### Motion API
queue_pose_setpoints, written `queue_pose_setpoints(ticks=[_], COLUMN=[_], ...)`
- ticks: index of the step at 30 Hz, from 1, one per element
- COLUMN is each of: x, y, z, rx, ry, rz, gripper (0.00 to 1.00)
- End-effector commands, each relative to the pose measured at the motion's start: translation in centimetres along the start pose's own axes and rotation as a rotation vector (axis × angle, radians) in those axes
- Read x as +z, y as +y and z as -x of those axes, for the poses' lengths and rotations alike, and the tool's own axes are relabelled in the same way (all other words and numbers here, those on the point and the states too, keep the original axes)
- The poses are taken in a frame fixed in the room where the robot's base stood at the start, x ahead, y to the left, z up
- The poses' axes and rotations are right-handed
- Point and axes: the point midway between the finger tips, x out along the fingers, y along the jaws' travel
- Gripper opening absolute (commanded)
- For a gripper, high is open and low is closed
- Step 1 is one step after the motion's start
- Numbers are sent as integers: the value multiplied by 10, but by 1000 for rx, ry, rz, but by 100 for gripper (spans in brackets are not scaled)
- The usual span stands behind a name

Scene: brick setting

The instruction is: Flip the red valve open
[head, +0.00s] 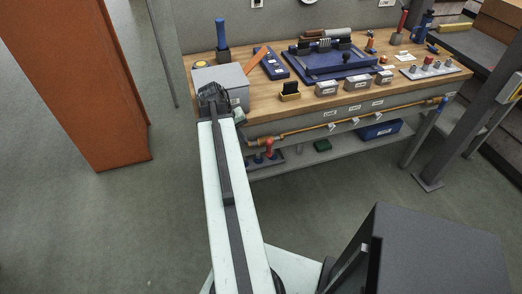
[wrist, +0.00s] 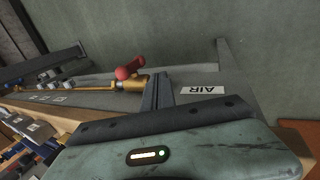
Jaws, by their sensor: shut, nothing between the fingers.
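The red valve handle (wrist: 130,68) sits on a brass valve body (wrist: 132,84) at the end of a brass pipe, in the wrist view. In the head view the red valve (head: 268,147) is below the bench's front edge, right of my arm. My gripper (wrist: 158,78) is shut and empty, its fingers together just right of the brass body in the wrist view. I cannot tell whether they touch it. In the head view the end of my arm is at the bench's left end, and the fingers are not clear there.
An AIR label (wrist: 202,90) is on the bench front right of my fingers. A grey box (head: 232,80) stands on the bench's left corner. The brass pipe (head: 330,124) runs along the bench front. A lower shelf (head: 310,156) lies beneath. An orange cabinet (head: 75,75) stands at left.

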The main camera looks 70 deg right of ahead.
Motion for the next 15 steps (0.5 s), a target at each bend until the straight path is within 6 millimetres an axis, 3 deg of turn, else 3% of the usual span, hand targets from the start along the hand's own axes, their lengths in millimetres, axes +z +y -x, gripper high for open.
queue_pose_setpoints(ticks=[5, 15], x=[0, -1], y=[-3, -6], z=[-18, -94], rx=[-1, -1], ry=[0, 0], rz=[0, 1], gripper=[0, 0])
